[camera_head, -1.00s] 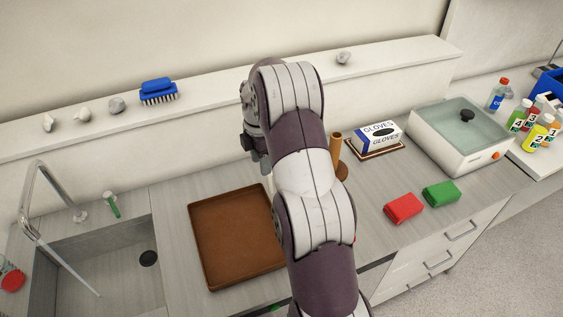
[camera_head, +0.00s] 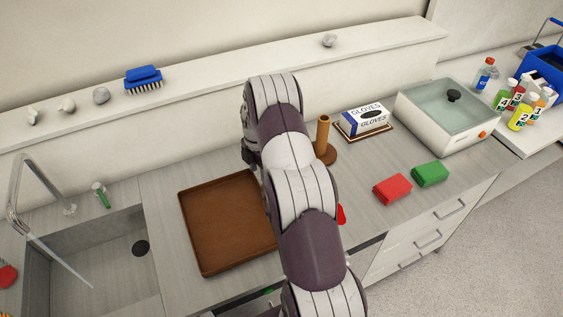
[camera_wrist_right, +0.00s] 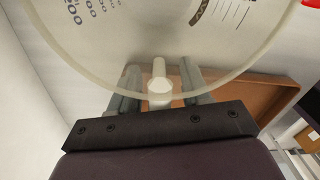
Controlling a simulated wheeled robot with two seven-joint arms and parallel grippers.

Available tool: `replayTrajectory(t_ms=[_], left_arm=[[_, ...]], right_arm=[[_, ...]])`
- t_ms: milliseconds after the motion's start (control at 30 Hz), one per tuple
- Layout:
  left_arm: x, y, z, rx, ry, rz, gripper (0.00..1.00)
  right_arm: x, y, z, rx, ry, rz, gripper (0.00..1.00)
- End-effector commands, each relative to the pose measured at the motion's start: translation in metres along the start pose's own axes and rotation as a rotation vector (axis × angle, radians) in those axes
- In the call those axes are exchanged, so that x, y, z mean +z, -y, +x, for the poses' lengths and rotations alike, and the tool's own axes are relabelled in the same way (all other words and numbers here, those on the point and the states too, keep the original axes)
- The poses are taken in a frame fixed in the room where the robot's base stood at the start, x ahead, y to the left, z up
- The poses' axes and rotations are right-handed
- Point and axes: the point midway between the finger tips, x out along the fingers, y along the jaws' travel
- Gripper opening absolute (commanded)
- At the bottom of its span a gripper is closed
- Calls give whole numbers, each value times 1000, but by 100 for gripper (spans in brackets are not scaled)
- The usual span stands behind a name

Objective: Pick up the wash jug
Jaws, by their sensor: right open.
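The wash jug (camera_wrist_right: 190,45) fills the top of the right wrist view, a large translucent vessel with dark graduation marks and a curved rim. Its pale handle (camera_wrist_right: 158,82) stands between the two grey fingers of my right gripper (camera_wrist_right: 160,90). The fingers are open on either side of the handle, and contact cannot be told. In the head view my right arm hides the jug, and only part of the right gripper (camera_head: 251,150) shows beyond the arm. My left gripper is not in view.
A brown tray (camera_head: 200,262) lies left of my arm, beside the sink (camera_head: 85,262). A wooden post (camera_head: 323,132), a glove box (camera_head: 364,121), red (camera_head: 392,189) and green (camera_head: 430,174) packs and a white bath (camera_head: 440,122) stand to the right. A shelf ledge runs behind.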

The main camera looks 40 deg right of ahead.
Motion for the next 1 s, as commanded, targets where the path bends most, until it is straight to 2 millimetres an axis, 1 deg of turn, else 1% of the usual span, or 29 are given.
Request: replayTrajectory(t_ms=[33, 67, 100, 167, 200, 667, 767, 867, 967, 1000], left_arm=[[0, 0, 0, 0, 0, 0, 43], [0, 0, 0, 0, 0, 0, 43], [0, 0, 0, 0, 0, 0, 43], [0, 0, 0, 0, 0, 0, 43], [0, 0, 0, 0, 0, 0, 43], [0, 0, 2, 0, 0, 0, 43], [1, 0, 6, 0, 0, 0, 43], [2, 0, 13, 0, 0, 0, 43], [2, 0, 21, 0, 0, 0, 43], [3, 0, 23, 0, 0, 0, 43]], right_arm=[[0, 0, 0, 0, 0, 0, 48], [0, 0, 0, 0, 0, 0, 44], [0, 0, 0, 0, 0, 0, 31], [0, 0, 0, 0, 0, 0, 12], [0, 0, 0, 0, 0, 0, 0], [0, 0, -2, 1, 1, 0, 0], [0, -1, -9, 2, 1, 0, 0], [0, -1, -22, 4, 2, 0, 0], [1, -1, -41, 5, 3, 0, 0], [2, 10, -45, 2, 1, 3, 0]])
